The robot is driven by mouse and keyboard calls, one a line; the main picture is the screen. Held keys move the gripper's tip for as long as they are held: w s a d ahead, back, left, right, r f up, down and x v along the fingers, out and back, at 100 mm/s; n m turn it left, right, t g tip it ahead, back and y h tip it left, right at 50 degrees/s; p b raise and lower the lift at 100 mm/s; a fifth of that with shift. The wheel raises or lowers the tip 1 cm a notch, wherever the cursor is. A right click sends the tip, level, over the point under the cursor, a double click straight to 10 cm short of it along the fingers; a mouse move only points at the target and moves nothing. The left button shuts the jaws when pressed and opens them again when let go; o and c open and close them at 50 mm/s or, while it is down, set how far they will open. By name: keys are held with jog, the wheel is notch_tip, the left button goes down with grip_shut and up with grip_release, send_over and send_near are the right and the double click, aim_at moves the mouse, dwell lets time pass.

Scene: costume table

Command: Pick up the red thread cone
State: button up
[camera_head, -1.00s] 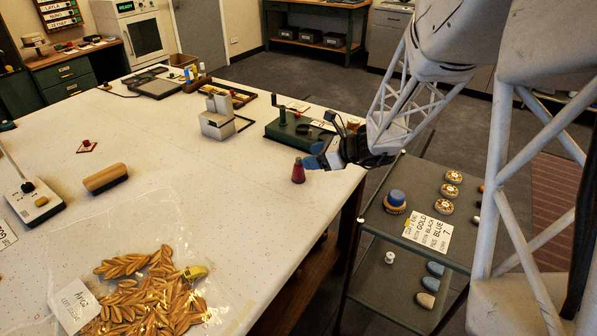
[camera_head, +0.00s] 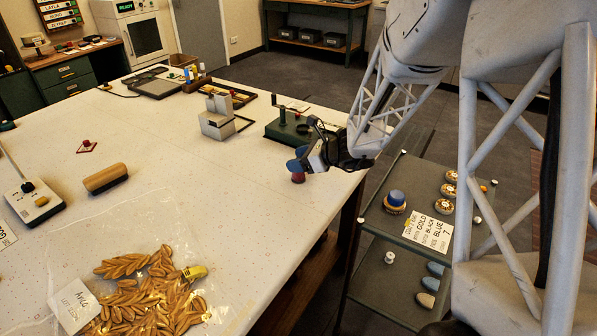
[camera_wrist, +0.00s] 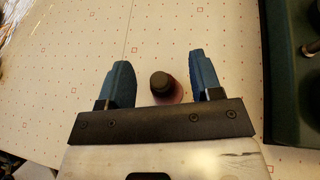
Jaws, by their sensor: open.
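The red thread cone (camera_head: 298,178) stands upright on the white table near its right edge, its upper part hidden behind my gripper in the head view. In the wrist view the cone (camera_wrist: 175,92) is seen from above, with a dark round top and a reddish side. It sits between the two blue fingers of my gripper (camera_wrist: 160,80), with a gap showing on either side. My gripper (camera_head: 297,163) is open, and its blue fingers are at the cone's upper part in the head view. It holds nothing.
A green device (camera_head: 290,130) stands just behind the cone and shows at the right in the wrist view. A grey block-shaped holder (camera_head: 217,122) stands farther left. A dark cart (camera_head: 425,205) with buttons and a label card is to the right. The table left of the cone is clear.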

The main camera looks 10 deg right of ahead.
dwell(0.3)
jog(key=c, duration=1)
jog(key=shift+r, duration=0.8)
notch_tip(320, 180, up, 2)
jog(key=shift+r, duration=0.15)
jog(key=s, duration=1)
jog(key=s+r, duration=0.1)
jog(key=s, duration=0.5)
jog(key=shift+d, duration=0.2)
